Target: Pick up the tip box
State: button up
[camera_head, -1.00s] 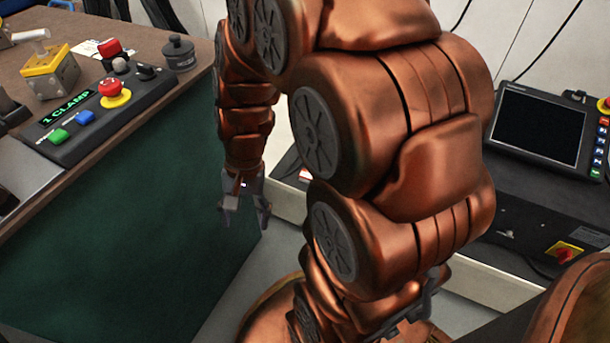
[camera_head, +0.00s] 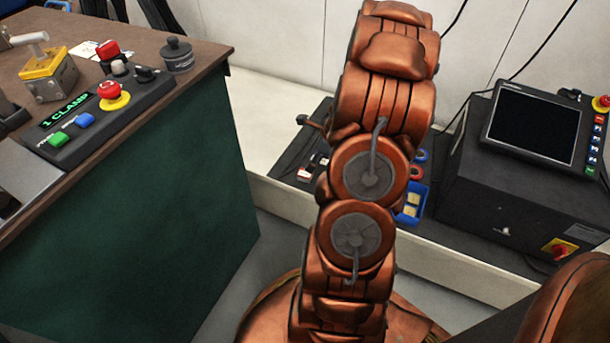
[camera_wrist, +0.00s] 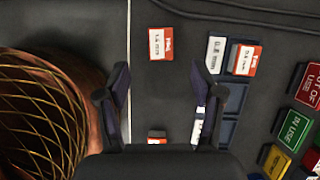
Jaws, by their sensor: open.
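Several small white-and-red boxes lie on a dark surface in the wrist view; which one is the tip box I cannot tell for certain. One loose box (camera_wrist: 160,43) lies flat ahead of my gripper, between the lines of its fingers. A second box (camera_wrist: 244,58) sits at the upper end of a dark blue compartment tray (camera_wrist: 232,100). A third box (camera_wrist: 157,137) is partly hidden by my gripper's palm. My gripper (camera_wrist: 160,80) is open with nothing between its fingers. In the head view my arm hides the gripper; small white-and-red items (camera_head: 305,173) show left of the arm.
Coloured tags, such as a green "IN USE" tag (camera_wrist: 292,130), lie at the right of the wrist view. In the head view, a blue bin (camera_head: 411,203) and a screen unit (camera_head: 533,122) stand right of my arm. A bench with a clamp control box (camera_head: 95,118) is left.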

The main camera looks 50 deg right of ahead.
aim_at(303, 172)
jog(key=shift+b+x, duration=0.5)
jog(key=shift+x, duration=0.75)
jog(key=shift+w+b+x, duration=0.1)
jog(key=shift+b+x, duration=0.7)
jog(key=shift+x, duration=0.55)
jog(key=shift+w+b+x, duration=0.15)
jog(key=shift+b+x, duration=0.6)
jog(key=shift+x, duration=0.6)
jog(key=shift+r, duration=0.2)
jog(key=shift+c, duration=0.3)
grip_shut()
